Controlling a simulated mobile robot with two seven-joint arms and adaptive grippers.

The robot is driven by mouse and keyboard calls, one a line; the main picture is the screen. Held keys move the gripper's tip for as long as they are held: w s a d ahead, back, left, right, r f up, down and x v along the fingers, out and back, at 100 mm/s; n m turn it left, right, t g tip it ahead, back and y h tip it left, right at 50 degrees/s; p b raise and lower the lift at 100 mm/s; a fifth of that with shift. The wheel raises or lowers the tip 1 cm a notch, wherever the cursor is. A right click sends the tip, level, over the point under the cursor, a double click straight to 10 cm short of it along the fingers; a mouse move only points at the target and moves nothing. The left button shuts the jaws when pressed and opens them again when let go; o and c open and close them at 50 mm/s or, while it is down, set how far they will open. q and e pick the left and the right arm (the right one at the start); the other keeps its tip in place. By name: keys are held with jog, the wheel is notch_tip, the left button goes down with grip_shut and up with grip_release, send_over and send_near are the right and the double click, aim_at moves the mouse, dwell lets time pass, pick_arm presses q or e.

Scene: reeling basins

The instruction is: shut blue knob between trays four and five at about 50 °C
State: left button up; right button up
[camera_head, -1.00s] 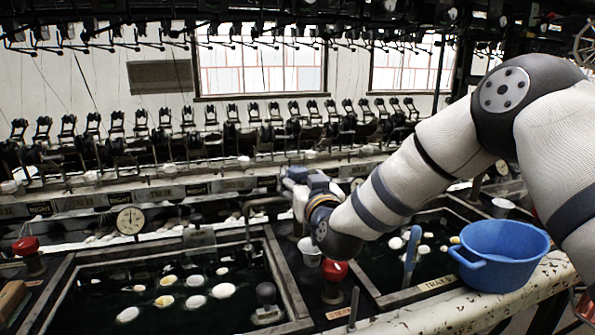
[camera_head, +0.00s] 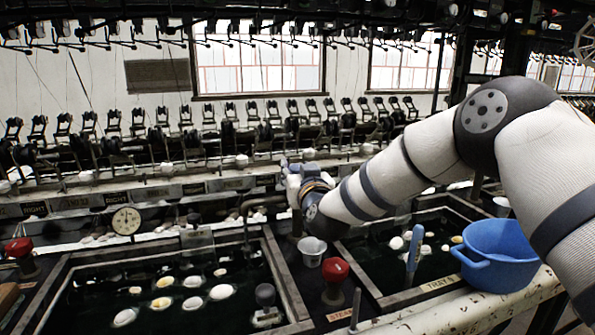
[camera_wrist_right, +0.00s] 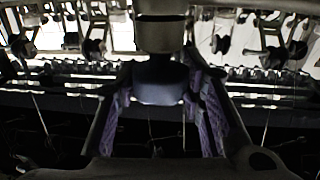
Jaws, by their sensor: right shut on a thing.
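My right gripper (camera_head: 289,171) reaches over the back edge between the two dark water basins, seen from behind and partly hidden by its wrist. In the right wrist view its two fingers (camera_wrist_right: 160,88) stand on either side of a dark, bluish round piece (camera_wrist_right: 160,82), which looks like the blue knob; the gripper is shut on it. The knob cannot be made out in the head view. A round white dial (camera_head: 126,220) stands behind the left basin (camera_head: 150,260); its needle points roughly upward, its figures too small to read. My left gripper is not in view.
A red knob (camera_head: 335,270) and a small pale cup (camera_head: 312,251) stand between the basins. A blue bucket (camera_head: 497,258) sits on the front ledge at the right. Another red knob (camera_head: 20,248) is at the far left. Reeling machinery lines the back.

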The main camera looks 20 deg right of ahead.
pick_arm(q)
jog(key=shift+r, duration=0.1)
pick_arm(e)
jog(key=shift+m+h, duration=0.3)
jog(key=shift+h, duration=0.2)
jog(key=shift+a+m+h, duration=0.1)
jog(key=shift+m+h, duration=0.5)
jog(key=shift+h, duration=0.3)
jog(key=shift+f+m+g+h, duration=0.2)
jog(key=shift+m+g+h, duration=0.5)
jog(key=shift+h, duration=0.5)
jog(key=m+h, duration=0.1)
jog(key=m+g+h+b, duration=0.1)
jog(key=m+h, duration=0.1)
jog(key=h, duration=0.1)
jog(key=shift+w+f+g+b, duration=0.1)
jog(key=shift+f+g+b, duration=0.15)
jog(key=shift+g+b, duration=0.15)
jog(key=shift+r+m+g+h+b, duration=0.1)
jog(key=shift+m+g+h+b, duration=0.4)
jog(key=shift+m+g+h, duration=0.15)
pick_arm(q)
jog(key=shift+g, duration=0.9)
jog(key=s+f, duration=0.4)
pick_arm(e)
jog(key=shift+r+m+g+h, duration=0.2)
jog(key=shift+m+g+h, duration=0.05)
jog(key=shift+h, duration=0.2)
